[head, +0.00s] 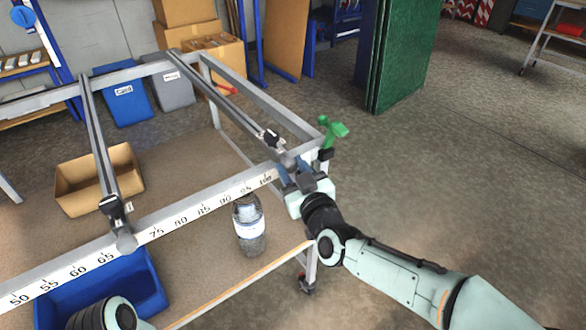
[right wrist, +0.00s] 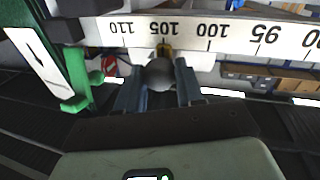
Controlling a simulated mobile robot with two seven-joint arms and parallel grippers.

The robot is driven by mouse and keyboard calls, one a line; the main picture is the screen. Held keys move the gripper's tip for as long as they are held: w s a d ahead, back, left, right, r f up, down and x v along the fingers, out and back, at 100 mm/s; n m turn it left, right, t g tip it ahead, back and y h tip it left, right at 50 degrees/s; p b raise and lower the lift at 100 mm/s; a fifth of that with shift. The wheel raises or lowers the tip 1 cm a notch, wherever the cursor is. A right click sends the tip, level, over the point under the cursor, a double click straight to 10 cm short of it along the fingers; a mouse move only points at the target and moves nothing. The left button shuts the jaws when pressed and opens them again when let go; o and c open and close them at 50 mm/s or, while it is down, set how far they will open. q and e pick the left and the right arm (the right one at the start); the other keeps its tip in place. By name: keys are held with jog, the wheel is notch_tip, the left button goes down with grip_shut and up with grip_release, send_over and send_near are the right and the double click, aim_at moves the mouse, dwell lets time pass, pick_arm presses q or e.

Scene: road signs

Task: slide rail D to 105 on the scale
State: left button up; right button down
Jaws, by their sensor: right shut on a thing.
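The right cross rail (head: 222,98) lies across the metal frame, its near end at the scale (head: 205,208). I cannot read a letter on it. My right gripper (head: 297,176) is at that near end, shut on the rail's round grey knob (right wrist: 160,74), which sits between its fingers in the right wrist view. My left gripper is not in view.
A green clamp-like part (head: 331,130) sits at the frame's right corner, close to my right gripper. A bottle (head: 248,226), a cardboard box (head: 75,192) and a blue bin (head: 135,285) are below the scale bar.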

jog(key=shift+w+d, duration=0.1)
jog(key=shift+d, duration=0.05)
jog(key=c, duration=0.7)
grip_release()
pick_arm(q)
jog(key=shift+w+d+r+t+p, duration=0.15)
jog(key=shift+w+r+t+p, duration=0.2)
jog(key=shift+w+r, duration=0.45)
pick_arm(e)
jog(key=v, duration=1.3)
jog(key=shift+s, duration=0.2)
